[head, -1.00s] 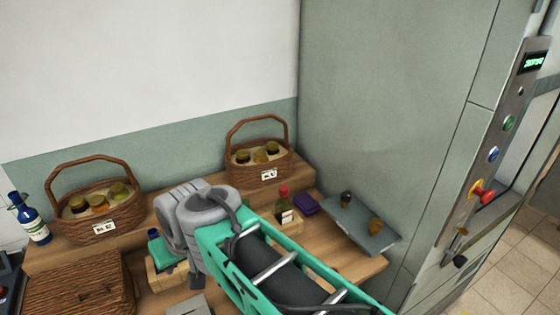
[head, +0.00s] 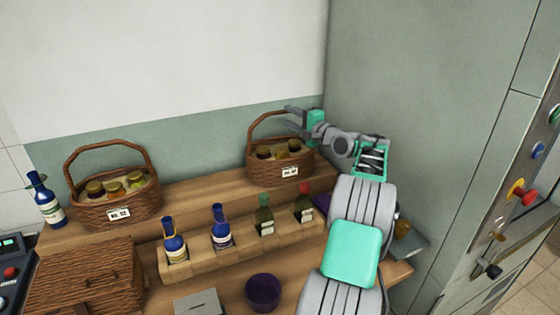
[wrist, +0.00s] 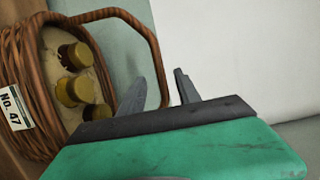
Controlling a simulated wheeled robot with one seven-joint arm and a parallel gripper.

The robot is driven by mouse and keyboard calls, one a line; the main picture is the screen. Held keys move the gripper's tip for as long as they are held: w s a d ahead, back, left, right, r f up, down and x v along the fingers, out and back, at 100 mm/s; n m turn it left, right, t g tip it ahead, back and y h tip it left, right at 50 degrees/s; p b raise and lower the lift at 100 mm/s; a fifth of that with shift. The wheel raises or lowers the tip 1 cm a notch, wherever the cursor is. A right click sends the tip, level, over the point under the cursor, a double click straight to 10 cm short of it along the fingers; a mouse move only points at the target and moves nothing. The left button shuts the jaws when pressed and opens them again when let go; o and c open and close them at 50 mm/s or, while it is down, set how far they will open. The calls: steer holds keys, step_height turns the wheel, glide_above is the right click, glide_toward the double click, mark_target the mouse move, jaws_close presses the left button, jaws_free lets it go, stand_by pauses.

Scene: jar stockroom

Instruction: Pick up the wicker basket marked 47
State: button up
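The wicker basket marked 47 (head: 279,171) stands on the raised wooden shelf at the back right. It is brown, with a tall arched handle, several lidded jars inside and a white tag. In the wrist view the basket (wrist: 36,85) appears on its side at the left, and its tag reads No. 47. My gripper (head: 288,117) is at the top of its handle, coming from the right. In the wrist view my gripper (wrist: 156,76) is open, and the handle passes between its spread fingers. I cannot tell whether they touch it.
A similar basket (head: 113,205) with a different tag stands at the left of the shelf. Several bottles stand in a wooden rack (head: 245,242) in front. A purple bowl (head: 263,291) and a closed wicker box (head: 88,277) are nearer. A grey-green wall (head: 430,90) rises on the right.

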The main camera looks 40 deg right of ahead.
mark_target(282, 112)
steer(key=w+p, duration=0.1)
steer(key=w, duration=0.3)
steer(key=shift+c, duration=0.4)
steer(key=shift+a, duration=0.1)
jaws_close()
stand_by(0.7)
steer(key=shift+r, duration=0.25)
